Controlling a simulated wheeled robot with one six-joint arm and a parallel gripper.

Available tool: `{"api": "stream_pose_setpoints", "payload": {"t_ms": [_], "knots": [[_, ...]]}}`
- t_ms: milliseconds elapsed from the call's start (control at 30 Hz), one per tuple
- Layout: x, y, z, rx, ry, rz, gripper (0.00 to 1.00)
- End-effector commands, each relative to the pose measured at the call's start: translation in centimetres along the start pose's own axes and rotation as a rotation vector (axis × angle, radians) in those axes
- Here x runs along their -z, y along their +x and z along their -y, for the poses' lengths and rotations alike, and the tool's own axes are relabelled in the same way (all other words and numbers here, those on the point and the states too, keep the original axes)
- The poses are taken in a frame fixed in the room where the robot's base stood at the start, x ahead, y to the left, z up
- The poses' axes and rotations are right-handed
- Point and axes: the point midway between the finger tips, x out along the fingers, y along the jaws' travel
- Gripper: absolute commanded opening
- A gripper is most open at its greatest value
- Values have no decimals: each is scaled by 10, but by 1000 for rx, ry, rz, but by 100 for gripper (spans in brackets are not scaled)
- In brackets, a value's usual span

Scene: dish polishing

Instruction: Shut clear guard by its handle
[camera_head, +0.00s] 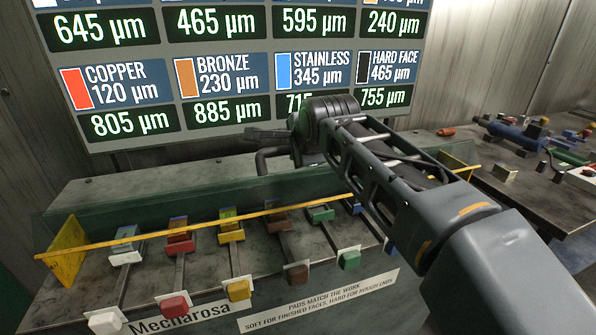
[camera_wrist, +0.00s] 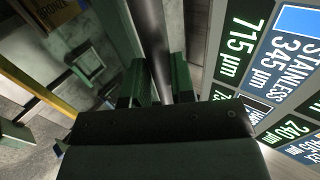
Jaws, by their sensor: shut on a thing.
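The clear guard (camera_head: 200,205) is a see-through, green-tinted panel along the rear of the row of polishing pads. A long yellow bar (camera_head: 200,232) runs in front of it, between yellow end plates (camera_head: 66,250) at left and right. A dark bent bar handle (camera_head: 262,158) stands out near the panel's upper edge, below the display board. My gripper (camera_head: 280,148) is at this handle, partly hidden by my wrist. In the wrist view, my gripper (camera_wrist: 160,88) has its two green-grey fingers closed on either side of the grey handle bar (camera_wrist: 150,30). The guard's exact tilt is hard to tell.
Several coloured pads on levers line the bench front, such as a red one (camera_head: 180,242). The display board (camera_head: 225,75) stands close behind my gripper. A side table (camera_head: 540,185) with tools and small parts is at the right.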

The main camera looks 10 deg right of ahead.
Motion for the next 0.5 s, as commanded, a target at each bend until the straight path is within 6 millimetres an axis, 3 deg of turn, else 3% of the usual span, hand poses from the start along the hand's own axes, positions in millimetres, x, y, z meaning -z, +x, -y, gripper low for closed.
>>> {"api": "stream_pose_setpoints", "payload": {"t_ms": [33, 500], "knots": [[-1, 7, -16, 45, -4, 3, 0], [4, 0, -58, 408, 3, -8, 0]]}}
